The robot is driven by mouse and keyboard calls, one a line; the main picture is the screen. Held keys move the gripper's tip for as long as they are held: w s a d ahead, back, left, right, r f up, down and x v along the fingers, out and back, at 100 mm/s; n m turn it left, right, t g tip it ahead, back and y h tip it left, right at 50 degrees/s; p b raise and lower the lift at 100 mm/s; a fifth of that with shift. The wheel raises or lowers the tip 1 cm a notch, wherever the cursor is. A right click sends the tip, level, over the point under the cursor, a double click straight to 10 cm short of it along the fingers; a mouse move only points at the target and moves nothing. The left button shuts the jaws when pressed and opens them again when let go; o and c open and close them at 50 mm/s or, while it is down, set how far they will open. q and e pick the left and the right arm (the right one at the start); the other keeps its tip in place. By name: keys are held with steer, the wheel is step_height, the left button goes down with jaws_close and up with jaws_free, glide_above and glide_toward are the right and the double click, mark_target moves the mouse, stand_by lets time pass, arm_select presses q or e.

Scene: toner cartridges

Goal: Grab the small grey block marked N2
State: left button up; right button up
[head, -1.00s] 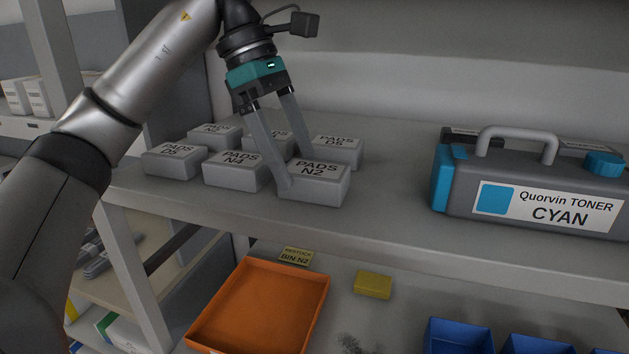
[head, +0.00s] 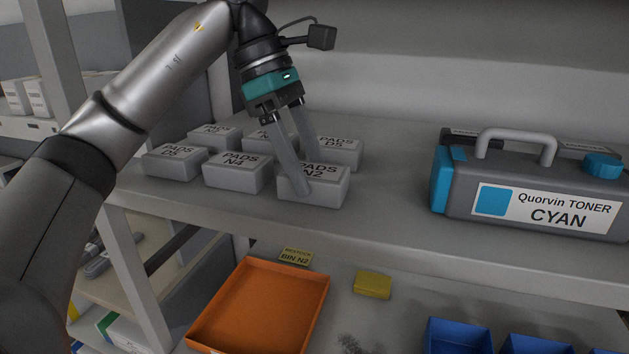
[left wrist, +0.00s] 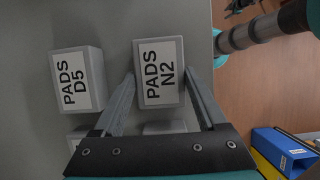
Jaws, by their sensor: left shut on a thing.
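The small grey block marked PADS N2 (head: 328,190) sits at the front of the upper shelf, right of the block marked N4 (head: 237,172). It also shows in the left wrist view (left wrist: 160,60), between my two fingers. My left gripper (head: 309,178) is shut on this block. One finger lies over its near side, and the other finger's tip is hidden behind it. The block appears to rest on the shelf.
Other grey blocks stand close by, including two marked D5 (head: 174,161) (head: 338,151). A Quorvin cyan toner cartridge (head: 530,195) stands to the right, with bare shelf between. Below are an orange tray (head: 262,310), a BIN N2 label (head: 295,257), a yellow block (head: 373,285) and blue bins (head: 458,338).

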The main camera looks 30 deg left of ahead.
arm_select(q)
steer(key=c, duration=0.3)
steer(key=shift+r, duration=0.15)
